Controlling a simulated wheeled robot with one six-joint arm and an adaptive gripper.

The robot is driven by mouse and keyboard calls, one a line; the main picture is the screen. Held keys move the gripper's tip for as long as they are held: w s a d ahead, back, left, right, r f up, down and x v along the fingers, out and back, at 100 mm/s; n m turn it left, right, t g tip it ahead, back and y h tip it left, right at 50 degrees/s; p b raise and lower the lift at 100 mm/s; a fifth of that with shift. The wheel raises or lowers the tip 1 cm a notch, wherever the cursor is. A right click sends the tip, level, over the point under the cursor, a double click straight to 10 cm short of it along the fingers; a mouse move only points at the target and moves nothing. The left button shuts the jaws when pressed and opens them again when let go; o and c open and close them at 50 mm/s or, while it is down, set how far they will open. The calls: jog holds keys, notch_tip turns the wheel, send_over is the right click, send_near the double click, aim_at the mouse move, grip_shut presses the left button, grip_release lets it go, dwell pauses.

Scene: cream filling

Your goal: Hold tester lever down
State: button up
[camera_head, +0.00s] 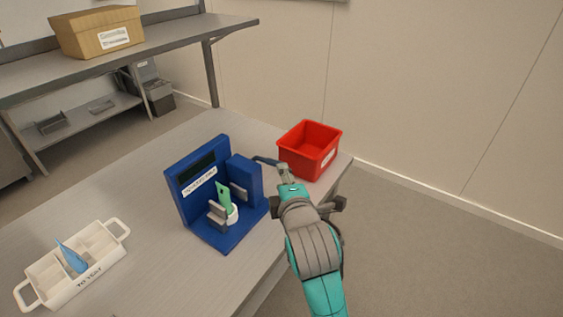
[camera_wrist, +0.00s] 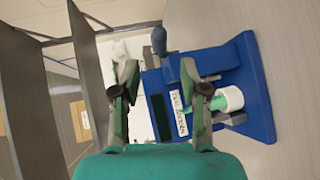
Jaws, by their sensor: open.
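The blue tester (camera_head: 205,170) stands on the table with a dark screen and a white label. A green tube (camera_head: 223,195) sits tilted in its white cup (camera_head: 233,214) between grey clamp blocks. The tester's dark blue lever (camera_head: 264,160) sticks out from its right side; its rounded end (camera_wrist: 158,40) shows in the wrist view. My gripper (camera_head: 284,172) is open and empty beside the lever's end. In the wrist view my fingertips (camera_wrist: 160,75) are spread, with the lever end lying beyond the gap. I cannot tell whether they touch it.
A red bin (camera_head: 291,152) stands just behind my gripper near the table's far right corner. A white tray (camera_head: 100,277) labelled "TO TEST" holds a blue tube (camera_head: 71,257) at the left. A shelf with a cardboard box (camera_head: 75,40) is at the back left.

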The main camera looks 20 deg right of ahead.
jog(key=x, duration=0.9)
jog(key=shift+w+f, duration=0.1)
jog(key=shift+w, duration=0.05)
grip_shut()
